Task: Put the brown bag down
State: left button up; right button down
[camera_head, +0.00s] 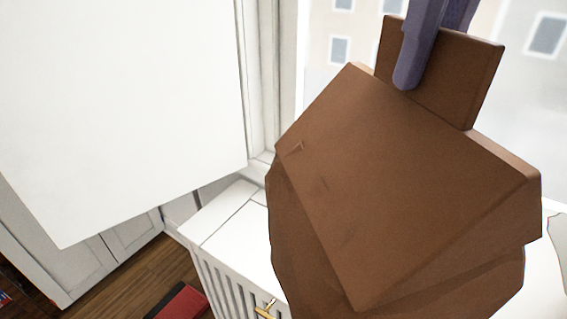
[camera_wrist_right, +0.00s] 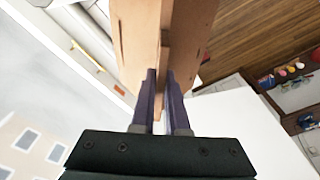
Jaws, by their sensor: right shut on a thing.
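The brown bag (camera_head: 400,180) hangs large in the right half of the head view, in front of the window and a white radiator cover. My right gripper (camera_head: 420,60) comes in from the top and is shut on the bag's upper flap or handle. In the right wrist view the bag (camera_wrist_right: 190,30) extends away from the two purple fingers of the gripper (camera_wrist_right: 161,85), which pinch its thin edge. The bag's underside and whatever lies right behind it are hidden. My left gripper is not in view.
A white slatted radiator cover (camera_head: 225,225) stands below the window, partly behind the bag. A large white panel (camera_head: 120,100) fills the upper left. A red object (camera_head: 182,302) lies on the wooden floor (camera_head: 150,275). Shelves with small coloured items (camera_wrist_right: 290,70) show in the wrist view.

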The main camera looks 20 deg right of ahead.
dwell(0.3)
jog(key=shift+d, duration=0.1)
jog(key=n, duration=0.6)
jog(key=shift+s+d+r+y, duration=0.1)
jog(key=shift+s+d+y, duration=0.1)
jog(key=shift+d+y, duration=0.15)
jog(key=n, duration=0.6)
jog(key=shift+s+d+r+g+y, duration=0.15)
jog(key=shift+s+d+g+y, duration=0.1)
jog(key=shift+g, duration=0.15)
jog(key=n, duration=0.4)
jog(key=shift+s+d+r, duration=0.1)
jog(key=shift+d, duration=0.05)
jog(key=n, duration=0.3)
jog(key=shift+s+d+n+g, duration=0.1)
jog(key=shift+d+n+g, duration=0.05)
jog(key=shift+n+g, duration=0.2)
jog(key=n, duration=0.5)
jog(key=shift+s+d+r+n+g, duration=0.15)
jog(key=shift+s+d+n+g, duration=0.1)
jog(key=shift+n+g, duration=0.1)
jog(key=shift+n, duration=0.3)
